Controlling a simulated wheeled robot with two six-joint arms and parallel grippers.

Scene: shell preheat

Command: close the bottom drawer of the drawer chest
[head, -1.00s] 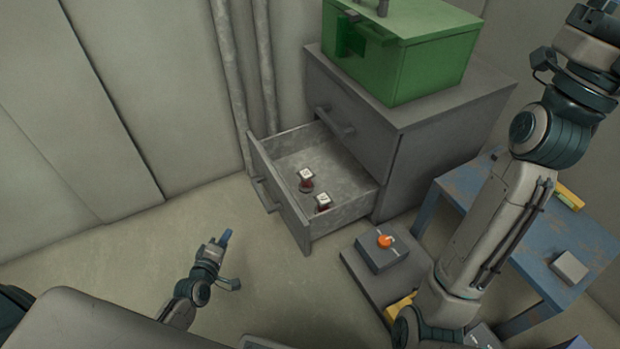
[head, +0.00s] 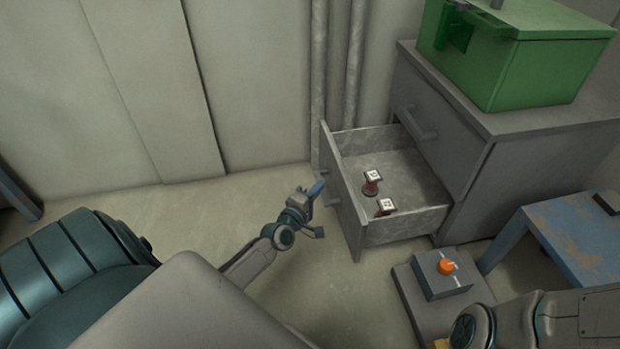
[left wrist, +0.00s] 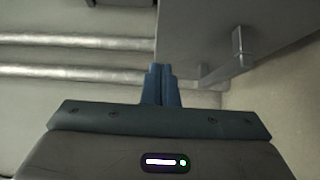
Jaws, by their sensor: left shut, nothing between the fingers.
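The grey drawer chest (head: 515,170) stands at the right in the head view. In the left wrist view the blue fingers (left wrist: 161,85) are together, and a grey panel with a bar handle (left wrist: 238,55) shows ahead and to the right. My right gripper is out of view.
A green box (head: 525,62) sits on the chest. A grey block with an orange knob (head: 441,272) stands low in front of the chest, beside a worn blue table (head: 580,235). Pipes (head: 337,80) run up the wall behind the drawer. Floor left of the drawer is clear.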

